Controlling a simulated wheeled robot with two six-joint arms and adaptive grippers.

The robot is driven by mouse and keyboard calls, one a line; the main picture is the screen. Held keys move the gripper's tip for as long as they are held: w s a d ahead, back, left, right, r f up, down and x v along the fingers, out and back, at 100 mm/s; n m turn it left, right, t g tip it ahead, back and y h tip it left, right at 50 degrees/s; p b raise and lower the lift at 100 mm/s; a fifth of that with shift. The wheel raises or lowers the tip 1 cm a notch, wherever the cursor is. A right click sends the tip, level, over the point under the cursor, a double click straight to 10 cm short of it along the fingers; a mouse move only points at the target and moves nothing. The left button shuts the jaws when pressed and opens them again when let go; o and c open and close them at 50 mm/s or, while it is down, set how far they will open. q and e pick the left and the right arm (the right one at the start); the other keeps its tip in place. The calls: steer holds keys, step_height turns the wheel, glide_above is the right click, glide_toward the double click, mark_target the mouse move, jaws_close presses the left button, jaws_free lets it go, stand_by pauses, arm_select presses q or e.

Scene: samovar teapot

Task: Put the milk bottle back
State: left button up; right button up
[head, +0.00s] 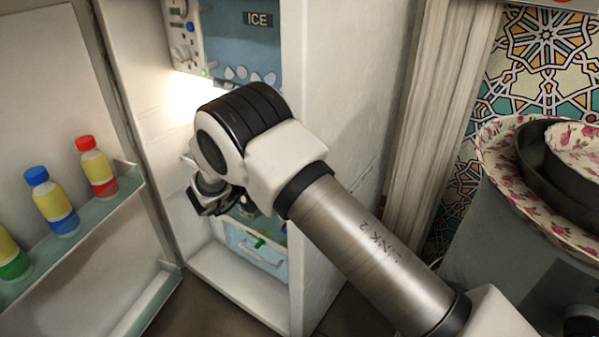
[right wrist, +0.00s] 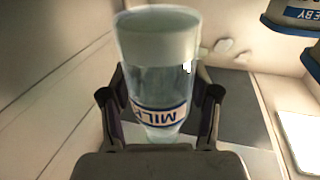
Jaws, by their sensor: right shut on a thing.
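The milk bottle (right wrist: 160,52) is clear, with whitish contents and a blue-and-white MILK label that reads upside down in the right wrist view. My right gripper (right wrist: 160,103) is shut on it, with one finger on each side. In the head view my right arm reaches into the open fridge (head: 342,150), and part of the right gripper (head: 213,203) shows below the wrist. The bottle is hidden behind the arm there. My left gripper is in neither view.
A light blue drawer (head: 250,245) is low inside the fridge. Labelled containers (right wrist: 296,14) hang into the upper right of the wrist view. A flowered basin (head: 505,180) stands at right.

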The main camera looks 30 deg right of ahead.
steer(key=d+f+b, duration=0.1)
steer(key=b, duration=0.1)
steer(key=d+f+b, duration=0.1)
steer(key=d+f, duration=0.1)
steer(key=shift+w+d+b, duration=0.15)
steer(key=shift+d+b, duration=0.15)
steer(key=shift+b, duration=0.1)
steer(key=shift+w+d, duration=0.1)
steer(key=shift+d, duration=0.1)
steer(key=shift+r, duration=0.25)
steer(key=shift+f, duration=0.15)
steer(key=o, duration=1.5)
steer(key=shift+c, duration=0.2)
